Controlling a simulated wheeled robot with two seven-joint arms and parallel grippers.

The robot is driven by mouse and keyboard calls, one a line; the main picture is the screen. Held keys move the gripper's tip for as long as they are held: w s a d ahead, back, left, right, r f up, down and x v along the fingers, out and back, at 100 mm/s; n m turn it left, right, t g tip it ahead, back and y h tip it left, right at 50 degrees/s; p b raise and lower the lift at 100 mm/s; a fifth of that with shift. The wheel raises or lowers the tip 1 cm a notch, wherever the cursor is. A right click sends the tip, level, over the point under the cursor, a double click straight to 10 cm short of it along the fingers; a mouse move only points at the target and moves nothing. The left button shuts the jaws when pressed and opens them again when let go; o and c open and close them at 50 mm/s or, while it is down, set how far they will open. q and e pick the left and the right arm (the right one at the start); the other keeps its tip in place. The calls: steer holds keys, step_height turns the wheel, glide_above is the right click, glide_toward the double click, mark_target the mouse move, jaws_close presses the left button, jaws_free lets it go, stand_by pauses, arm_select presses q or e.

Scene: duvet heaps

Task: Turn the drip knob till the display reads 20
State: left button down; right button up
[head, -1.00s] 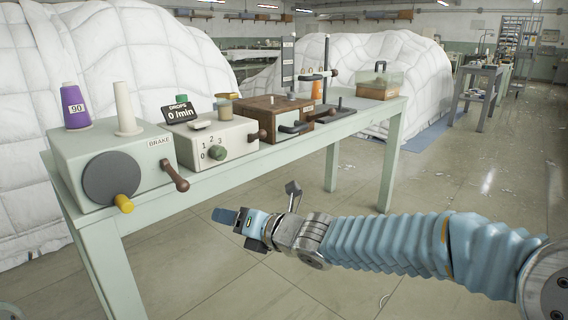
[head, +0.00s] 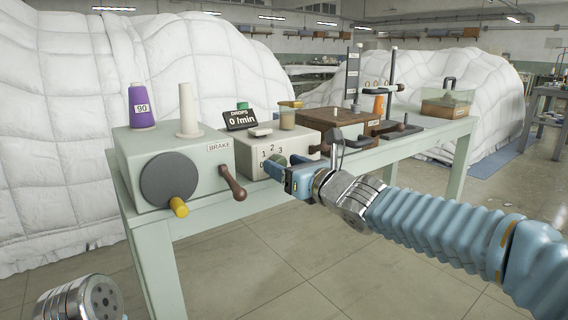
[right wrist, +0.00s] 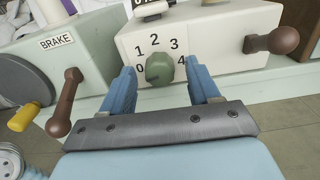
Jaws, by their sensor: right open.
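The drip box (head: 262,147) is cream, with a dial marked 0 to 4 on its front. Its round green knob (right wrist: 159,69) sits in the middle of the dial; in the head view my gripper partly covers it. The knob's pointer is too small to read. The black display (head: 241,120) on top reads DROPS 0 /min. My right gripper (right wrist: 162,78) is open, with one blue finger on each side of the knob and visible gaps between. In the head view, the right gripper (head: 286,172) is in front of the box. My left gripper's fingers are out of sight.
Left of the drip box stands a BRAKE box (head: 190,163) with a brown lever (head: 233,183) and yellow handle (head: 179,207). A brown wooden box (head: 340,130) is to the right. All stand on a pale green table (head: 420,137). White duvet heaps (head: 60,130) rise behind.

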steer(key=shift+w+a, duration=0.35)
steer(key=shift+w, duration=0.1)
steer(key=c, duration=1)
steer(key=shift+c, duration=0.2)
